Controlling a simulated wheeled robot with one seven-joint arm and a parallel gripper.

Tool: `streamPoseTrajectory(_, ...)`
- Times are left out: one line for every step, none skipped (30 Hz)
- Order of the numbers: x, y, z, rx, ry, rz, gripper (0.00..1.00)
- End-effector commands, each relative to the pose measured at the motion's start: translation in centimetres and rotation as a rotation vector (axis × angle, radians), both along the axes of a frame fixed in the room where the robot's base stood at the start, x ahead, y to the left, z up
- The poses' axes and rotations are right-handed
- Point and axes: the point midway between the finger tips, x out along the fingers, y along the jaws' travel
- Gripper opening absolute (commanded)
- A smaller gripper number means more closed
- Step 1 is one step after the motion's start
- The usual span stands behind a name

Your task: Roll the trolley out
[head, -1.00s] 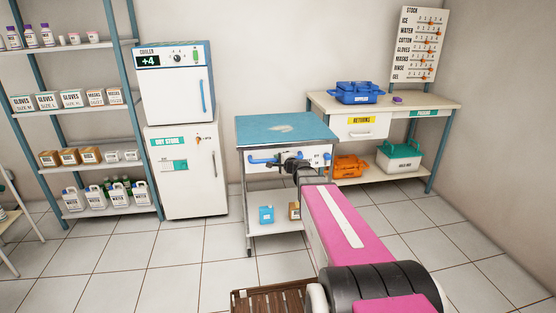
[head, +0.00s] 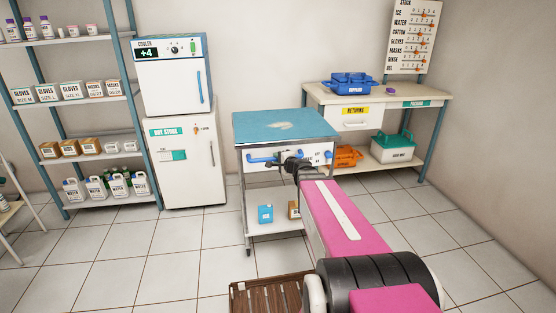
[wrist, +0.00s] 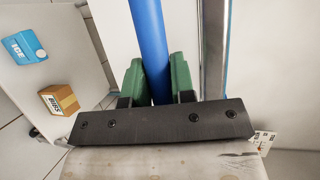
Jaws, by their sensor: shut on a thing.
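The trolley (head: 253,188) is a small wheeled cart with a blue top, a white front panel and a lower shelf. It stands on the tiled floor in the middle of the head view. A blue handle bar (head: 262,159) runs across its front and shows up close in the wrist view (wrist: 147,35). My gripper (wrist: 155,82) has its green fingers on both sides of the bar, shut on it. In the head view my pink arm hides the trolley's right front part. A blue ICE pack (head: 265,214) and a brown box (head: 294,210) sit on the lower shelf.
A cooler (head: 173,80) stands on a white dry-store cabinet (head: 185,160) to the trolley's left. A desk (head: 425,93) with a blue supplies crate (head: 350,83) stands behind right. A brown slatted thing (head: 265,297) lies in the foreground. Open tiles (head: 140,270) lie at front left.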

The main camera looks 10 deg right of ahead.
Motion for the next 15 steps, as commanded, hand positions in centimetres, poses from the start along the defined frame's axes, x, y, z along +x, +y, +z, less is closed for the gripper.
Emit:
streamPoseTrajectory(-0.61, 0.11, -0.12, -0.002, 0.004, 0.004, 0.00)
streamPoseTrajectory(-0.63, 0.10, -0.13, -0.002, 0.004, 0.004, 0.00)
streamPoseTrajectory(-0.66, 0.11, -0.13, -0.002, 0.004, 0.004, 0.00)
streamPoseTrajectory(-0.68, 0.10, -0.13, -0.003, 0.004, 0.004, 0.30)
streamPoseTrajectory(-0.68, 0.10, -0.13, -0.003, 0.004, 0.004, 0.39)
streamPoseTrajectory(-0.66, 0.10, -0.11, -0.003, 0.004, 0.004, 0.48)
streamPoseTrajectory(-0.63, 0.09, -0.11, -0.003, 0.004, 0.004, 0.48)
streamPoseTrajectory(-0.60, 0.09, -0.09, -0.003, 0.004, 0.003, 0.48)
streamPoseTrajectory(-0.56, 0.08, -0.09, -0.003, 0.003, 0.003, 0.48)
streamPoseTrajectory(-0.53, 0.07, -0.09, -0.002, 0.003, 0.002, 0.48)
streamPoseTrajectory(-0.50, 0.07, -0.08, -0.002, 0.003, 0.002, 0.48)
streamPoseTrajectory(-0.47, 0.06, -0.08, -0.002, 0.003, 0.002, 0.48)
streamPoseTrajectory(-0.46, 0.06, -0.07, -0.002, 0.003, 0.002, 0.48)
streamPoseTrajectory(-0.46, 0.05, -0.07, -0.002, 0.002, 0.001, 0.48)
streamPoseTrajectory(-0.50, 0.02, -0.05, -0.002, 0.002, 0.001, 0.48)
